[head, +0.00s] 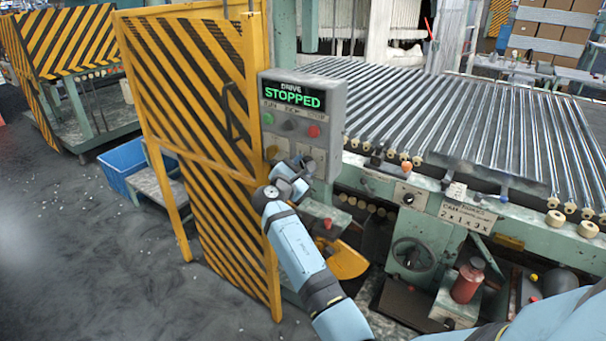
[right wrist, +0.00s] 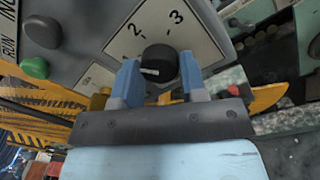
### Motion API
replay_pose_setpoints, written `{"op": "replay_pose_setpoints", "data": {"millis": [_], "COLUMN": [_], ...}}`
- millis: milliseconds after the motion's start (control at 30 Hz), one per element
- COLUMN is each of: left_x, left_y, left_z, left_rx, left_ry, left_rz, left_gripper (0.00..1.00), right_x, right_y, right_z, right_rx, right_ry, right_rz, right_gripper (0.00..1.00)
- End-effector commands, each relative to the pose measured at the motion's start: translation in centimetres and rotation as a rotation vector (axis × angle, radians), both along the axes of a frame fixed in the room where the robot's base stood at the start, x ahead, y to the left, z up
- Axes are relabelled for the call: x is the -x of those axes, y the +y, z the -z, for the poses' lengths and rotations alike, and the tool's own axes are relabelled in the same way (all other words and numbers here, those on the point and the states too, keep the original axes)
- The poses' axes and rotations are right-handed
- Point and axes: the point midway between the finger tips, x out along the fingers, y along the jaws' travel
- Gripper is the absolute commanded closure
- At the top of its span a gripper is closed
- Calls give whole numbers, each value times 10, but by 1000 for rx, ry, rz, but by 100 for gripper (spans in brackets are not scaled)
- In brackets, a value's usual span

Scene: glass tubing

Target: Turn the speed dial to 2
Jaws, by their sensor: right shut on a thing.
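The speed dial (right wrist: 158,64) is a round black knob on a pale plate with the numbers 2 and 3 printed above it in the right wrist view. Its white mark points left in that view, to the side of the 2, toward my left-hand finger. My right gripper (right wrist: 158,84) is shut on the dial, a blue finger on each side. In the head view my right gripper (head: 296,172) is at the lower part of the grey control panel (head: 335,105) and hides the dial. The panel's display (head: 292,95) reads DRIVE STOPPED. My left gripper is not in view.
A green button (head: 267,118), a dark button (head: 289,124) and a red button (head: 314,131) sit above the dial. A yellow-and-black striped gate (head: 195,90) stands close on the left. The roller bed (head: 450,120) is on the right.

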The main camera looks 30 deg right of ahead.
Motion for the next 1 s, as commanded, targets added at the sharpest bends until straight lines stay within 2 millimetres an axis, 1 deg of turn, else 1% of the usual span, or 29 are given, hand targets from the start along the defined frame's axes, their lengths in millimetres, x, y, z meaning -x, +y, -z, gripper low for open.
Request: {"op": "replay_pose_setpoints", "data": {"millis": [33,200,533,633,800,1000], "left_x": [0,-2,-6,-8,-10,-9], "left_y": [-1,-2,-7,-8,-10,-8], "left_z": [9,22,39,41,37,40], "left_rx": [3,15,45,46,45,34], "left_ry": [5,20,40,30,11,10], "left_rz": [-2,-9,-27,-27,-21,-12], "left_gripper": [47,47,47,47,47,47], "right_x": [0,0,-1,-1,-1,-1], "right_y": [-1,-1,0,0,0,0], "right_z": [4,4,3,2,1,-1], "right_rx": [-16,-77,-175,-196,-221,-234], "right_ry": [-45,-192,-429,-479,-539,-573], "right_rz": [1,-1,-1,0,-1,-1], "right_gripper": [85,85,85,85,85,85]}}
